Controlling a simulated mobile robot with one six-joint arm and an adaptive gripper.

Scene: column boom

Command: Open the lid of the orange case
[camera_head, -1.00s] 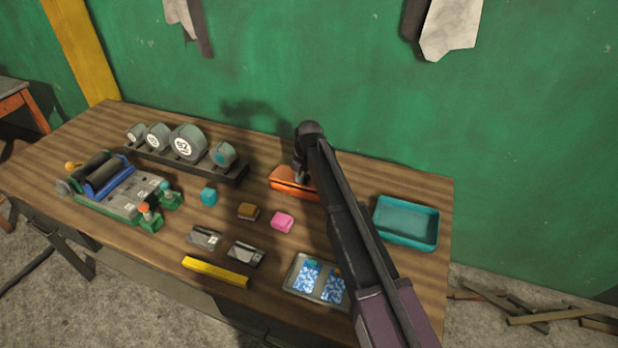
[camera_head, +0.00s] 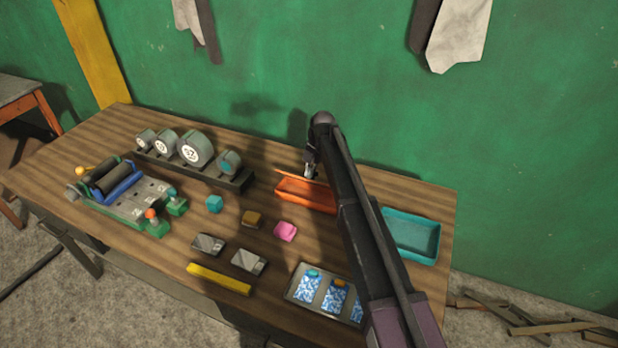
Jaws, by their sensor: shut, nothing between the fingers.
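The orange case (camera_head: 303,196) sits on the wooden table, toward the back and right of the middle. Its lid (camera_head: 289,174) is raised and stands up at the back edge of the case, so the orange inside shows. My gripper (camera_head: 310,173) is at the raised lid, above the back of the case. It is shut with nothing held. I cannot tell whether it touches the lid. My arm hides the right end of the case.
A teal tray (camera_head: 412,234) stands right of my arm. A pink block (camera_head: 286,231), a brown block (camera_head: 252,219) and a teal block (camera_head: 214,203) lie left of the case. A rack of round gauges (camera_head: 195,150) stands at the back left. The green wall is close behind.

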